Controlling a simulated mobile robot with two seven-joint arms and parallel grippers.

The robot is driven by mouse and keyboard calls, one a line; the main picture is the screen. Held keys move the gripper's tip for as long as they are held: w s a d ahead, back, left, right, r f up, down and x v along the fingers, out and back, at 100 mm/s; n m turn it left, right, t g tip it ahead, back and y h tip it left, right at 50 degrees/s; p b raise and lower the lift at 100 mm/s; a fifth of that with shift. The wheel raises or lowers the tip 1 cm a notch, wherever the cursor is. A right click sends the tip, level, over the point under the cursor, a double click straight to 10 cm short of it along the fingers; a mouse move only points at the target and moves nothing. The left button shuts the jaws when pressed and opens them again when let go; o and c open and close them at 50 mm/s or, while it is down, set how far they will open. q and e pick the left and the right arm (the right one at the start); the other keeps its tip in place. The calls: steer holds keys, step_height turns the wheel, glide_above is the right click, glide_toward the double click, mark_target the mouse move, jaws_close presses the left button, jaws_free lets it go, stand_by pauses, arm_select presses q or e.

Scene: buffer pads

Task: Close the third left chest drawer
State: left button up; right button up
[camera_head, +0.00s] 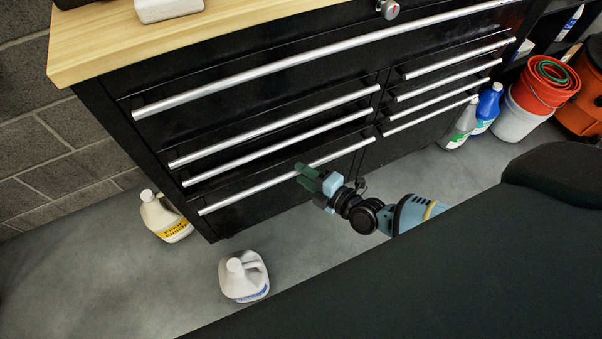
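The black tool chest (110,112) fills the upper middle under a light wooden top. Its left column shows three long silver handles below one full-width handle. The lowest, the third left drawer's handle (240,196), runs up to the right across the drawer front. How far this drawer stands out is hard to tell. My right gripper (305,177), with green fingers and a light blue body, is at this handle, right of its middle. Its fingers overlap the bar in the picture; their gap and any contact are unclear. My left gripper is out of view.
Two white jugs stand on the grey floor, one by the chest's left corner (165,218) and one in front (243,277). A blue bottle (486,108), a white-green bottle (459,126) and red buckets (541,86) stand right of the chest. A block wall (62,160) is at left.

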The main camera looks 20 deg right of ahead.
steer(key=shift+w+a+f, duration=0.1)
steer(key=shift+w+a, duration=0.15)
steer(key=shift+w, duration=0.4)
jaws_close()
